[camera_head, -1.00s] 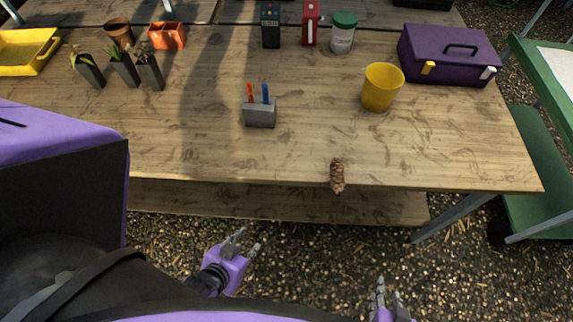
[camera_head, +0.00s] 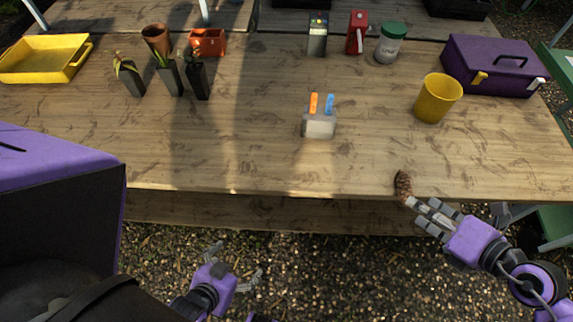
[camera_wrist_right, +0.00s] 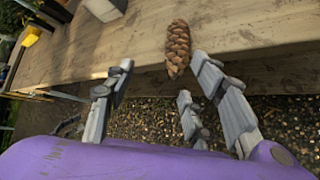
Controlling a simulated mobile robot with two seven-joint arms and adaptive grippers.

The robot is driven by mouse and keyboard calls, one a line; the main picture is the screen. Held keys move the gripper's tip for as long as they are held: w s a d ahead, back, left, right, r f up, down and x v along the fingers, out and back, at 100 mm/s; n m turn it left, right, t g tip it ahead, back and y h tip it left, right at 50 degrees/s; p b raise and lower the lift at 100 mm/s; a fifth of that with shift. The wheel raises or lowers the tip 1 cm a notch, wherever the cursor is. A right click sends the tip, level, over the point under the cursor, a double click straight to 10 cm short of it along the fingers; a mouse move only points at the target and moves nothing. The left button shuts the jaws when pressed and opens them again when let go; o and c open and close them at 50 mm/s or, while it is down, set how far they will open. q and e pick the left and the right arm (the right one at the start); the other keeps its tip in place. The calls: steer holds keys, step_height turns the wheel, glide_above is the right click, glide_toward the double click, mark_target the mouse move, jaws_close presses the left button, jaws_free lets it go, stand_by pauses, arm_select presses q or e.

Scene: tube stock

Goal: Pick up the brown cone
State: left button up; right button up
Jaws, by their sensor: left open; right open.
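The brown cone (camera_head: 403,186) lies at the front edge of the wooden table (camera_head: 250,155), right of the middle. In the right wrist view the cone (camera_wrist_right: 178,48) is just beyond my fingers, near the tabletop edge. My right gripper (camera_head: 428,212) is open, its fingertips at the near end of the cone; I cannot tell if they touch it. In the right wrist view the open fingers (camera_wrist_right: 170,85) have nothing between them. My left gripper (camera_head: 238,262) is open and empty, low in front of the table over the gravel.
A grey holder (camera_head: 320,127) with an orange and a blue item stands mid-table. A yellow cup (camera_head: 438,98) and purple toolbox (camera_head: 494,65) stand behind the cone to the right. Potted plants (camera_head: 170,78) and a yellow tray (camera_head: 45,60) are at left. Table around the cone is clear.

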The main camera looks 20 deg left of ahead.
mark_target(411, 195)
steer(key=shift+n+h, duration=0.5)
steer(key=shift+n, duration=0.3)
steer(key=w+a+f, duration=0.1)
steer(key=w+f, duration=0.2)
steer(key=w+a+f, duration=0.1)
steer(key=w, duration=0.1)
steer(key=shift+w+a+f, duration=0.2)
steer(key=shift+a+f, duration=0.15)
steer(key=shift+f, duration=0.05)
steer(key=c, duration=1.2)
arm_select(q)
steer(key=shift+w+d+r, duration=0.2)
steer(key=shift+w+r, duration=0.1)
steer(key=shift+w, duration=0.25)
arm_select(e)
steer(key=shift+o, duration=0.2)
steer(key=shift+r, duration=0.1)
